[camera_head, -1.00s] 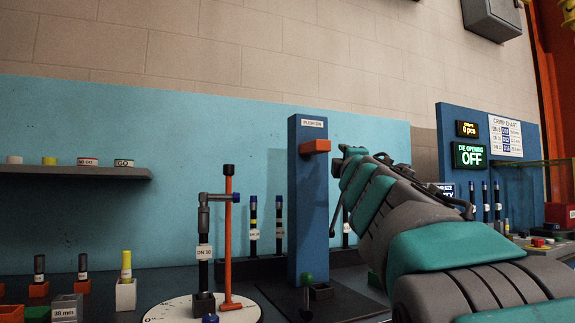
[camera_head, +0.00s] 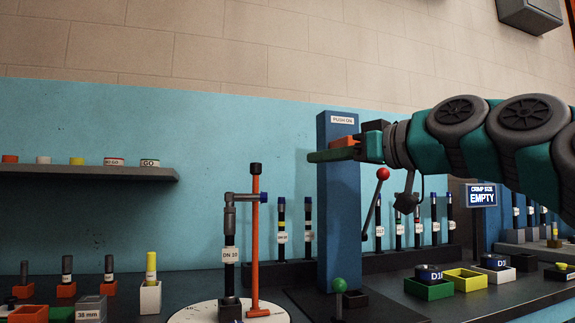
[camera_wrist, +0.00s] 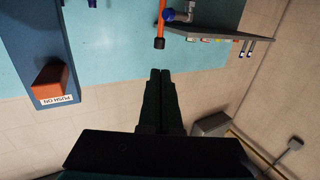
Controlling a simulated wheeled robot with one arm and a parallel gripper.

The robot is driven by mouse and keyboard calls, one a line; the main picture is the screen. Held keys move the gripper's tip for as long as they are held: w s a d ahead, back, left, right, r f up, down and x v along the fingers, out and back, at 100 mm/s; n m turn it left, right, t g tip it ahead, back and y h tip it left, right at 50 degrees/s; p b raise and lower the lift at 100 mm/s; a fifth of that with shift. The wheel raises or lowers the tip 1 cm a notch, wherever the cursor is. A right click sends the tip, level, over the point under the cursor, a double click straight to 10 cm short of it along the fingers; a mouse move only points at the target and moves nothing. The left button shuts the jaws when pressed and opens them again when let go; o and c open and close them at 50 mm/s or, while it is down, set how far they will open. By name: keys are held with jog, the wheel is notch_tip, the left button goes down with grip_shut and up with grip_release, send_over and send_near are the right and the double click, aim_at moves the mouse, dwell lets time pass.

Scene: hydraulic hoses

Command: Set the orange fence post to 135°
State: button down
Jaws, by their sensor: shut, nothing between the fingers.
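The orange fence post (camera_head: 255,240) stands upright with a black cap on the white round dial (camera_head: 190,318) at the lower middle of the head view. Beside it stands a fitting assembly with a DN 10 label (camera_head: 230,254), its grey elbow reaching across to the post at a blue end. The dial's scale cannot be read here. My gripper (camera_head: 312,157) is shut and empty, in front of the blue PUSH ON column, right of and above the post. In the wrist view my fingers (camera_wrist: 160,73) are together, and the post's capped end (camera_wrist: 160,38) shows beyond their tips.
The blue PUSH ON column (camera_head: 338,220) has an orange block and stands right of the dial. A red-knobbed lever (camera_head: 383,174), a hose rack and coloured bins (camera_head: 465,279) lie further right. A shelf with rings (camera_head: 80,172) is at left.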

aim_at(260, 167)
jog(key=p+x, duration=0.2)
jog(key=x, duration=1.2)
jog(key=shift+d+f, duration=0.1)
jog(key=shift+d, duration=0.1)
